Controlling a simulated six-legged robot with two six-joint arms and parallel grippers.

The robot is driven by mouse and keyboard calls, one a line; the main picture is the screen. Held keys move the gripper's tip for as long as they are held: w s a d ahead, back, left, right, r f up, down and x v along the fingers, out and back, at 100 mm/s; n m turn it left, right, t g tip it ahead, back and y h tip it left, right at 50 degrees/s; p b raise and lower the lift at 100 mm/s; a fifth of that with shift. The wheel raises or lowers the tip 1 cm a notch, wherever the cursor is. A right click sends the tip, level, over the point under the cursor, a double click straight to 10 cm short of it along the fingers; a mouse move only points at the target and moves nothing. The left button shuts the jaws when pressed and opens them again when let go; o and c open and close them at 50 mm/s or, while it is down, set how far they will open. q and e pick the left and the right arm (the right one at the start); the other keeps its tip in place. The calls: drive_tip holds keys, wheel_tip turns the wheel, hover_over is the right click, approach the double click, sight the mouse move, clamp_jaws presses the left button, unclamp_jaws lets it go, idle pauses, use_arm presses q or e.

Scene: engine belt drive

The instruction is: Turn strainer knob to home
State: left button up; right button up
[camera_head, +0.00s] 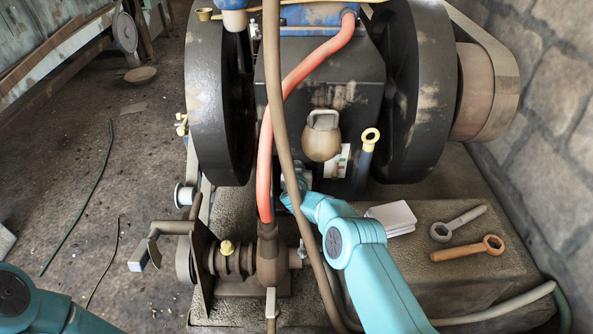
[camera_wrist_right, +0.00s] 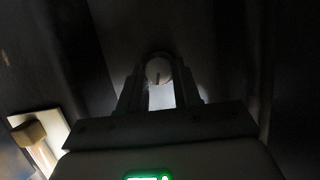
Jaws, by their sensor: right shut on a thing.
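In the right wrist view, a small pale round knob (camera_wrist_right: 157,66) with a dark line on its face sits between the fingers of my right gripper (camera_wrist_right: 160,84). The gripper is shut on this knob, which I take to be the strainer knob. The picture is dark, so the finger contact is hard to see. In the head view my right arm reaches up from the bottom to the engine's lower front. Its gripper is mostly hidden behind the hose and my own wrist there, and the knob cannot be made out. My left gripper is not in view; only a left arm link shows at bottom left.
A brown hose (camera_head: 277,120) and a red hose (camera_head: 264,165) run close beside my right arm. Black flywheels (camera_head: 212,90) flank the engine. White cards (camera_head: 393,217) and two ring-ended tools, grey (camera_head: 462,221) and orange (camera_head: 465,251), lie on the base at right.

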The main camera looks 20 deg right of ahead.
drive_tip(key=shift+r, duration=0.15)
drive_tip(key=o, duration=1.1)
drive_tip(key=shift+c, duration=0.2)
drive_tip(key=shift+s, duration=0.1)
